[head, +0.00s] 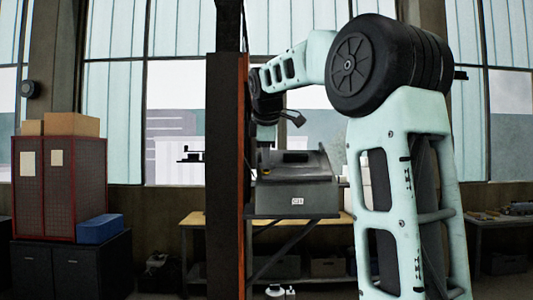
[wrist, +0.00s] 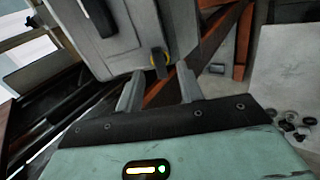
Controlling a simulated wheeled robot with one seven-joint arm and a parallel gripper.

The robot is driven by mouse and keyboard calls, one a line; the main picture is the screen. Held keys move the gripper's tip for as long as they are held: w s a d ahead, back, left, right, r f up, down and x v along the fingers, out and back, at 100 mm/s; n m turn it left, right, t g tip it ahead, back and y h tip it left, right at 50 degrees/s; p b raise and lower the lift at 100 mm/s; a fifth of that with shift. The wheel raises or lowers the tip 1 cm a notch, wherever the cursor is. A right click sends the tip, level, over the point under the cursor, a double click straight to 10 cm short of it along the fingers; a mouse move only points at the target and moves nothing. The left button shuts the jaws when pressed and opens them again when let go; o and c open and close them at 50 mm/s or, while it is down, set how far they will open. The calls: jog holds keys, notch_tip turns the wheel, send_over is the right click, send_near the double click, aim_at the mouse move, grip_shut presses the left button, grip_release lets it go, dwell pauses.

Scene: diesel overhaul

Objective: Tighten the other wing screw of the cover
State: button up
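The cover is part of a grey box-like unit (head: 293,178), which shows in the head view behind the dark column. In the wrist view, its grey face (wrist: 112,38) fills the upper middle. A wing screw (wrist: 159,62), dark with a yellow part, sits at the lower edge of this face. My gripper (wrist: 161,70) is open, its two grey fingers apart on either side of the screw as seen in this view. I cannot tell whether either finger touches it. In the head view, the fingertips are hidden. A second wing screw cannot be made out.
A dark, orange-edged column (head: 224,165) stands left of the unit and blocks part of the view. A yellowish bench (head: 193,219) is behind. A red cabinet (head: 58,188) and a blue bin (head: 100,229) are at left. Small round parts lie on a pale surface (wrist: 287,75).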

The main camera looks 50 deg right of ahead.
jog(key=shift+b+x, duration=0.45)
jog(key=shift+x, duration=1.35)
grip_shut()
jog(key=shift+m+b, duration=0.35)
jog(key=shift+m, duration=2.05)
jog(key=m+b, duration=0.1)
jog(key=m, duration=0.3)
jog(key=shift+m, duration=0.3)
